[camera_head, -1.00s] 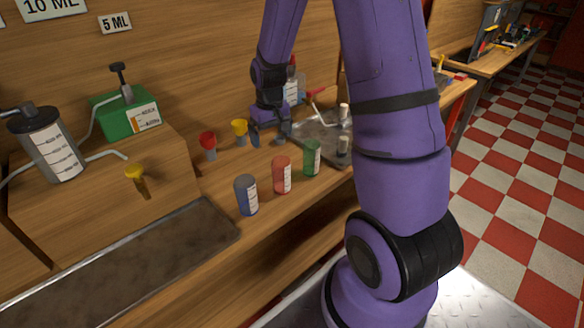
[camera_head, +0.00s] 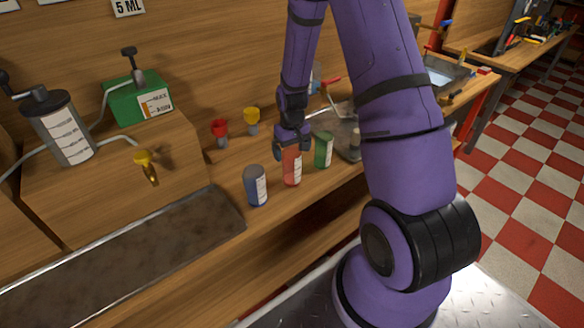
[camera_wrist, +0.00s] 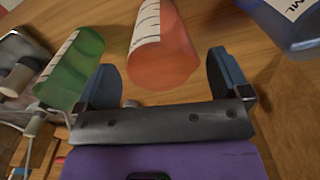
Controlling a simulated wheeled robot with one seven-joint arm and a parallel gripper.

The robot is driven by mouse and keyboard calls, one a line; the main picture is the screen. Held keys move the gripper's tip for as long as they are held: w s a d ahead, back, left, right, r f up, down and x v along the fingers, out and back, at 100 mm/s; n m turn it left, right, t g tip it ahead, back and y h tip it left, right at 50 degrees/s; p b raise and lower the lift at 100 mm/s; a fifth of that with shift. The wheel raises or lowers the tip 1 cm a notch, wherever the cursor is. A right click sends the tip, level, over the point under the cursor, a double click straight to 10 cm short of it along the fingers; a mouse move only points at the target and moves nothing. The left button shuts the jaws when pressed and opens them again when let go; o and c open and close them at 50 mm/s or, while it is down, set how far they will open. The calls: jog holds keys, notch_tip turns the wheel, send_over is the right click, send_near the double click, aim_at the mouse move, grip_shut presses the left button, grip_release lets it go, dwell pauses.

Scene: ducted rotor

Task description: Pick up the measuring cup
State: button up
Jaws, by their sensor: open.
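Three measuring cups with white scale labels stand in a row on the wooden bench: a blue-grey one (camera_head: 256,187), a red one (camera_head: 291,171) and a green one (camera_head: 324,150). My gripper (camera_head: 292,147) is at the top of the red cup and covers part of it. In the wrist view the red cup (camera_wrist: 161,45) lies ahead of and between the two spread fingers (camera_wrist: 165,82), which hold nothing. The green cup (camera_wrist: 72,66) is left of the fingers there. The blue cup (camera_wrist: 292,22) is at the upper right.
A red funnel (camera_head: 220,132) and a yellow funnel (camera_head: 251,119) stand behind the cups. A metal tray (camera_head: 342,132) lies to the right. A wooden block (camera_head: 110,180) with a yellow-headed tap (camera_head: 144,160) stands left. A long sunken trough (camera_head: 130,250) runs along the front left.

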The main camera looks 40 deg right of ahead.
aim_at(292, 168)
jog(key=shift+f, duration=1.9)
jog(key=c, duration=1)
jog(key=shift+r, duration=0.1)
